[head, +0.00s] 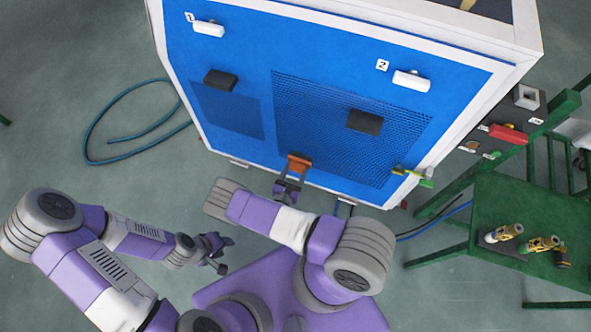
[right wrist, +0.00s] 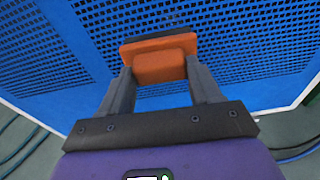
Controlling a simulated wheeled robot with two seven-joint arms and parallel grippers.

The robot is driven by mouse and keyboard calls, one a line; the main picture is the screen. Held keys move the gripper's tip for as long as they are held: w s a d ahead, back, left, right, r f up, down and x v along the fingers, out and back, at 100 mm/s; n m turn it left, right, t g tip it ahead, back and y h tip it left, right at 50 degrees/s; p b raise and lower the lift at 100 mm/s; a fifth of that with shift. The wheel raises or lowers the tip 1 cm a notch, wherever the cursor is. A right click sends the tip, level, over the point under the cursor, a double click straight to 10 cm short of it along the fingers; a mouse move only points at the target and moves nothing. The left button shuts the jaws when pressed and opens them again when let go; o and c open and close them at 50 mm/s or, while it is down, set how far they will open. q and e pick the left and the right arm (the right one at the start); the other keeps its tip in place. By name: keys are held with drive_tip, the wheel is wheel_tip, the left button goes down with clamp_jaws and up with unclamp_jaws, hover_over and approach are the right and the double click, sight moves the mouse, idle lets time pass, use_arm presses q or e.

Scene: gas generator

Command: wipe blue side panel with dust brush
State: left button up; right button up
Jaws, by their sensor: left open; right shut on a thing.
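The blue side panel (head: 230,50) is the large upright face of the white-framed generator in the head view. It has two perforated grilles. My right gripper (head: 291,178) is shut on the dust brush (head: 299,161), near the lower middle of the panel. In the right wrist view the orange brush handle (right wrist: 160,66) sits between the fingertips of the right gripper (right wrist: 160,78), with a dark part behind it close to the grille; I cannot tell whether it touches. My left gripper (head: 218,252) is open and empty, left of and below the panel, well apart from it.
Two black handles (head: 220,79) (head: 365,122) and two white handles (head: 208,28) (head: 411,80) stick out from the panel. A yellow-green valve (head: 412,174) is at its lower right. A green table (head: 500,205) with brass fittings stands right. A hose (head: 95,140) lies left on open floor.

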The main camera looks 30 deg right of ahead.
sight(309, 163)
drive_tip(key=shift+f+v, duration=0.1)
drive_tip(key=shift+v, duration=0.65)
drive_tip(key=shift+f+v, duration=0.15)
drive_tip(key=shift+v, duration=0.6)
drive_tip(key=shift+w+d+r, duration=0.25)
drive_tip(key=shift+w+d, duration=0.5)
drive_tip(key=shift+d, duration=0.15)
drive_tip(key=shift+w+d+r, duration=0.25)
drive_tip(key=shift+w+d, duration=0.55)
drive_tip(key=shift+d, duration=0.1)
drive_tip(key=shift+w+d+r, duration=0.25)
drive_tip(key=shift+w+d, duration=0.5)
drive_tip(key=shift+d, duration=0.1)
drive_tip(key=shift+x, duration=1.1)
drive_tip(key=shift+s+r, duration=0.1)
drive_tip(key=shift+r, duration=0.1)
drive_tip(key=shift+s+d+p, duration=0.95)
drive_tip(key=shift+s+d, duration=0.25)
drive_tip(key=shift+s, duration=0.3)
drive_tip(key=shift+w+d, duration=0.1)
drive_tip(key=shift+d, duration=0.05)
